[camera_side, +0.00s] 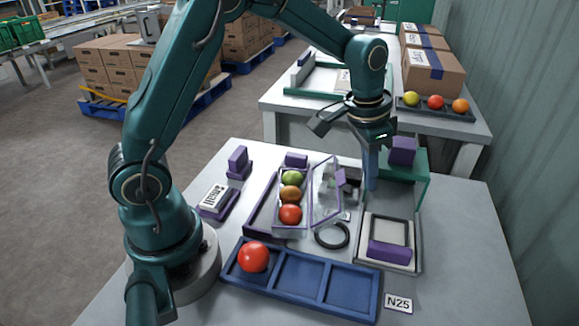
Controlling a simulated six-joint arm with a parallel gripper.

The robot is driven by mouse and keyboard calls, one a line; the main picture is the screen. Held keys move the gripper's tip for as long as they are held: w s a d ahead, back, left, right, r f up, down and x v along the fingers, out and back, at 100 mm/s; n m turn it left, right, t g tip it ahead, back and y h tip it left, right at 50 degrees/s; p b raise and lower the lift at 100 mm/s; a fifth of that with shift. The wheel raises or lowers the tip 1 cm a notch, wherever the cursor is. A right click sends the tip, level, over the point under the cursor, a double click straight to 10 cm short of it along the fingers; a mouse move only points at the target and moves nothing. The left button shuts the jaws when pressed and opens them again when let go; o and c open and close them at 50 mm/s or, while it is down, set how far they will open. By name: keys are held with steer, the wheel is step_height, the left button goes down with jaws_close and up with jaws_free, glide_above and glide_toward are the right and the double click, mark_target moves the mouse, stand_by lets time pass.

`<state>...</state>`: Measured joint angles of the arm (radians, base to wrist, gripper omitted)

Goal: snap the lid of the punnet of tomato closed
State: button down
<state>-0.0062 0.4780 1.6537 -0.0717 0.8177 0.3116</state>
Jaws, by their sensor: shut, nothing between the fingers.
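The punnet (274,222) is a clear box near the middle of the table. It holds a green tomato (292,178), an orange tomato (290,194) and a red tomato (290,214) in a row. Its clear lid (326,200) stands raised along the punnet's right side, open and tilted. My gripper (372,184) points down to the right of the lid, shut and empty. It looks apart from the lid, though the exact gap is hard to tell. A small dark and purple piece behind the lid is partly hidden.
A blue three-compartment tray (300,284) at the front holds a red tomato (253,257). A black ring (332,236) lies right of the punnet. A framed pad with a purple block (390,252) is at right. A green stand (414,170) is behind my gripper.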

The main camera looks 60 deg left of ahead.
steer(key=shift+s+a+r, duration=0.25)
steer(key=shift+s+a, duration=0.2)
steer(key=shift+s, duration=0.3)
steer(key=shift+s+a+r, duration=0.25)
steer(key=shift+s+a, duration=0.2)
steer(key=shift+s, duration=0.3)
steer(key=shift+s+a+r, duration=0.25)
steer(key=shift+s+a, duration=0.2)
steer(key=shift+s, duration=0.3)
steer(key=shift+s+a, duration=0.1)
steer(key=shift+s, duration=0.05)
steer(key=shift+s+a+r, duration=0.25)
steer(key=shift+s+a, duration=0.25)
steer(key=shift+s, duration=0.35)
steer(key=shift+s+a+r, duration=0.25)
steer(key=shift+s+a, duration=0.25)
steer(key=shift+s, duration=0.3)
steer(key=shift+w+r, duration=0.1)
steer(key=shift+w, duration=0.05)
steer(key=r, duration=0.1)
steer(key=w+v, duration=0.1)
steer(key=v, duration=0.6)
glide_above(340, 177)
steer(key=s+a, duration=0.2)
steer(key=s, duration=0.2)
steer(key=shift+w, duration=0.25)
steer(key=shift+r, duration=0.1)
